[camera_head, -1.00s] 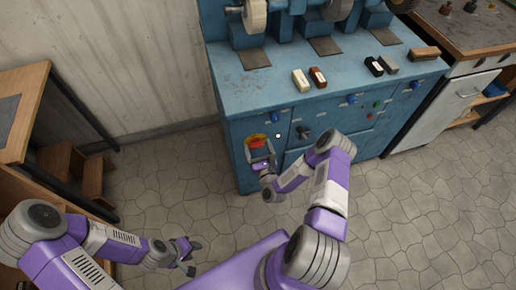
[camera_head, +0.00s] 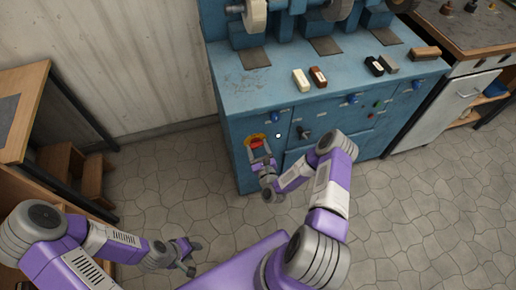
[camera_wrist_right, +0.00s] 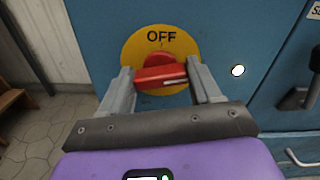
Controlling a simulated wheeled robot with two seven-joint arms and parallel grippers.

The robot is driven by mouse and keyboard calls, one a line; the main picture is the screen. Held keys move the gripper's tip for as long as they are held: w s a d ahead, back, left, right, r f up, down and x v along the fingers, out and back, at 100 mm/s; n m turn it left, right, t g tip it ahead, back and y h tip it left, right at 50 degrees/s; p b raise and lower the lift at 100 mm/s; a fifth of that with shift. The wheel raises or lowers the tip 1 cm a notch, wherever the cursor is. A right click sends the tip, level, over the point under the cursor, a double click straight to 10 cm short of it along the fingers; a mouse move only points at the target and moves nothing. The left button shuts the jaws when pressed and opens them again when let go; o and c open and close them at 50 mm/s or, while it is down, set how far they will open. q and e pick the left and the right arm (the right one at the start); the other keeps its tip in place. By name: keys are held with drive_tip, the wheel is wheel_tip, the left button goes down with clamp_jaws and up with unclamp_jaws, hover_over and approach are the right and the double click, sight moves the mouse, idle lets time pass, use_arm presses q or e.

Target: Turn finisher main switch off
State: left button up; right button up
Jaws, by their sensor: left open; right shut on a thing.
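The finisher main switch (camera_head: 257,142) is a red handle on a yellow round plate at the left of the blue finisher's front. In the right wrist view the red handle (camera_wrist_right: 162,74) lies about level, with "OFF" printed above it on the yellow plate (camera_wrist_right: 150,44). My right gripper (camera_head: 261,156) is at the switch. In the wrist view my right gripper (camera_wrist_right: 160,78) has one finger at each end of the handle, shut on it. My left gripper (camera_head: 194,257) is open and empty, low over the floor.
The blue finisher (camera_head: 240,97) carries wheels and several small blocks on top. A white lit spot (camera_head: 278,135) and a dark lever (camera_head: 304,132) are right of the switch. A wooden bench (camera_head: 35,90) stands at left. The floor between is clear.

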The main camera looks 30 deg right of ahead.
drive_tip(key=shift+a+f+n, duration=0.1)
drive_tip(key=shift+f+n, duration=0.05)
drive_tip(key=shift+n, duration=3.7)
drive_tip(key=shift+a+f+n, duration=0.1)
drive_tip(key=shift+n, duration=3.75)
drive_tip(key=o, duration=1.1)
drive_tip(key=shift+c, duration=0.2)
drive_tip(key=p+v, duration=0.1)
drive_tip(key=v, duration=0.6)
drive_tip(key=shift+s+p, duration=0.3)
